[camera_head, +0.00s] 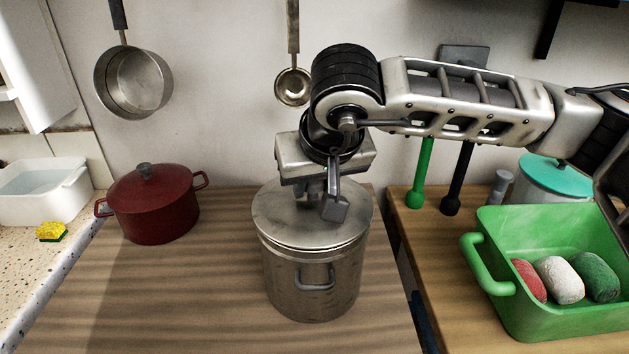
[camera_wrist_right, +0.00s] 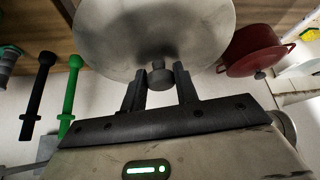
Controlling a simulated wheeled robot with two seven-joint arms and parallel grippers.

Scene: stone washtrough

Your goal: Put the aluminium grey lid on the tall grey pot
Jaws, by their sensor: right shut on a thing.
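The tall grey pot (camera_head: 312,285) stands upright on the wooden worktop, with a side handle facing me. The aluminium grey lid (camera_head: 278,212) is over the pot's mouth, nearly level, its edge close to the rim. I cannot tell whether it rests fully on the rim. My right gripper (camera_head: 325,203) points down from above and is shut on the lid's knob, which it partly hides in the head view. In the right wrist view the lid (camera_wrist_right: 110,35) and its dark knob (camera_wrist_right: 161,78) show between the fingers. My left gripper is not in view.
A dark red lidded pot (camera_head: 150,212) stands to the left. A green basin (camera_head: 545,320) with several rolled cloths is at the right, near a teal-lidded container (camera_head: 545,185). A pan (camera_head: 133,85) and a ladle (camera_head: 293,88) hang on the wall. Worktop left of the grey pot is clear.

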